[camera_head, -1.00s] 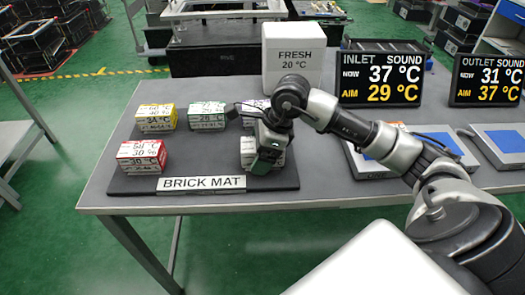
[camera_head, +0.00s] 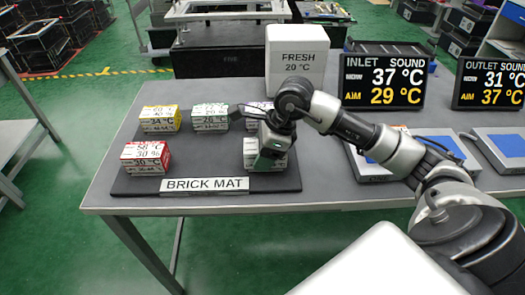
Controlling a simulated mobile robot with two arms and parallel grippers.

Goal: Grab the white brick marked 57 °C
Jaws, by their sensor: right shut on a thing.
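My right gripper (camera_head: 268,158) points down over the front right of the brick mat (camera_head: 205,185). It is shut on a white brick (camera_head: 251,150) that it largely covers, so the brick's marking cannot be read. The brick appears to be at mat level; whether it touches the mat I cannot tell. Other bricks stand on the mat: a yellow-topped one (camera_head: 160,119), a green-topped one (camera_head: 210,117), a red-topped one (camera_head: 145,157) and a purple-topped one (camera_head: 257,112) partly behind my arm. My left gripper is not in view.
A white box marked FRESH 20 °C (camera_head: 297,62) stands behind the mat. Inlet (camera_head: 384,77) and outlet (camera_head: 489,83) displays stand to the right, with blue-topped pads (camera_head: 505,140) in front. The table's front left edge is close to the mat.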

